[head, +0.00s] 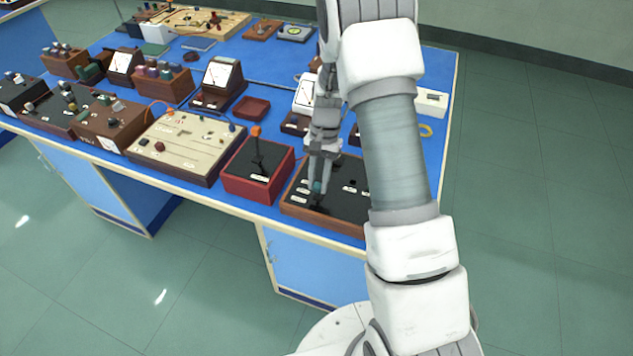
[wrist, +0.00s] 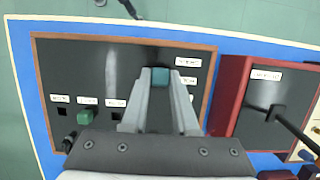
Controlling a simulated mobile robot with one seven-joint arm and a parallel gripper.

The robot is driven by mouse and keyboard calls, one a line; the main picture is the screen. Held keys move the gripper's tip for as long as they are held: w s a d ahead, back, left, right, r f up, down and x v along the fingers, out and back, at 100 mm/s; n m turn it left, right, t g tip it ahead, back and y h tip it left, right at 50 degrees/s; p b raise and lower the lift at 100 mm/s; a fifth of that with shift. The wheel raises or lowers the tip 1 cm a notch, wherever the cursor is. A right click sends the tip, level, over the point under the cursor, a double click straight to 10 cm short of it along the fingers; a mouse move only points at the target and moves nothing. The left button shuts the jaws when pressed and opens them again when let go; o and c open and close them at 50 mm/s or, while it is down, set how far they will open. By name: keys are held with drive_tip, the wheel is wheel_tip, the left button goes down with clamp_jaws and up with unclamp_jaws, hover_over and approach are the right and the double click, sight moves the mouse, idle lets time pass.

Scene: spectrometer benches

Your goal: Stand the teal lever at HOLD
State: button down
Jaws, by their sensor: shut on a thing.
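The teal lever shows as a small teal block (wrist: 160,76) between my fingertips in the wrist view. My gripper (wrist: 161,80) is shut on it from above. In the head view a bit of teal (head: 317,187) shows at the tips of my gripper (head: 319,183). The lever belongs to a black-faced panel with a wooden frame (head: 352,222), which also shows in the wrist view (wrist: 75,60). Small white labels (wrist: 188,62) lie to the right of the lever, too small to read. The lever's lower part and its slot are mostly hidden by my fingers.
A green switch (wrist: 88,117) sits left of my fingers on the same panel. Next to the panel stands a red box (head: 238,183) with an upright orange-tipped lever (head: 256,140). A beige instrument (head: 180,145) is further left. The blue bench's front edge is close.

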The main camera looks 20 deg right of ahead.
drive_tip(key=shift+w+d+g+y, duration=0.45)
drive_tip(key=shift+w+g+y, duration=0.2)
drive_tip(key=shift+g, duration=0.35)
drive_tip(key=c, duration=0.7)
unclamp_jaws()
drive_tip(key=shift+r, duration=0.1)
drive_tip(key=shift+v, duration=8.6)
drive_tip(key=shift+d, duration=0.15)
